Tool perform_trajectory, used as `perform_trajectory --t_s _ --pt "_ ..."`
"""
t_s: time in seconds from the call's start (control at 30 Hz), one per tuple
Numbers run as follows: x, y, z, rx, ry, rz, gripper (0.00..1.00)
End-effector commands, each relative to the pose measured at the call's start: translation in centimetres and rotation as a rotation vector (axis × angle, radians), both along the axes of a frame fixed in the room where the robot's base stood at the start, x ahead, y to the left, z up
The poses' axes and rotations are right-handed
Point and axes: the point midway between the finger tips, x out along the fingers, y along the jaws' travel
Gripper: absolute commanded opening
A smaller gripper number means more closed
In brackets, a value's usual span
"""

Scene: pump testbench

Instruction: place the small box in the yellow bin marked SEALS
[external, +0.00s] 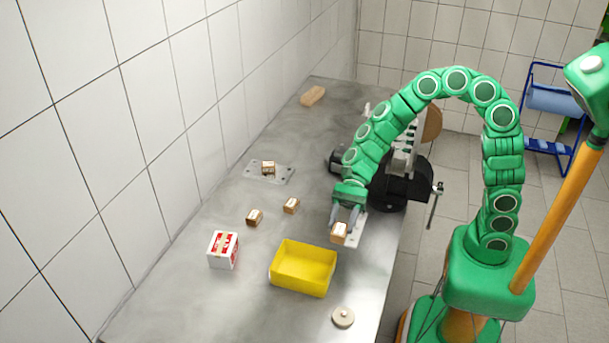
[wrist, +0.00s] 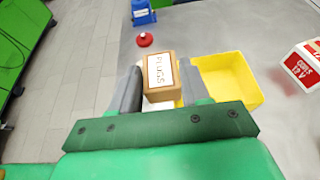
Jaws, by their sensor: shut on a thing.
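My gripper (external: 340,222) is shut on a small brown box (external: 338,234) with a white label, held in the air beside the yellow bin (external: 303,268). In the wrist view the held box (wrist: 161,76) sits between the two fingers, and its label appears to read PLUGS. The bin (wrist: 232,80) is to the right of the box in that view, partly hidden by the right finger. The bin is open at the top and looks empty. No SEALS marking is readable on it in either view.
Similar small boxes stand on the grey bench: two near the middle (external: 254,217) (external: 291,205) and one on a metal plate (external: 268,168). A red-and-white box (external: 223,250) is left of the bin. A round disc (external: 343,316) lies near the bench's front edge. A dark machine (external: 400,185) stands behind my arm.

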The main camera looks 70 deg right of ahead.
Motion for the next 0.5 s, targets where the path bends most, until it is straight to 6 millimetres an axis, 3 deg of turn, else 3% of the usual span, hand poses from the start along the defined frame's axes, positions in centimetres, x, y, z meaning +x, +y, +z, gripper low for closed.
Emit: perform_trajectory --t_s 0.3,0.5 --pt "2.0 1.1 -2.9 0.0 0.002 0.0 0.16" --pt "2.5 1.3 -3.4 0.0 0.001 0.0 0.16"
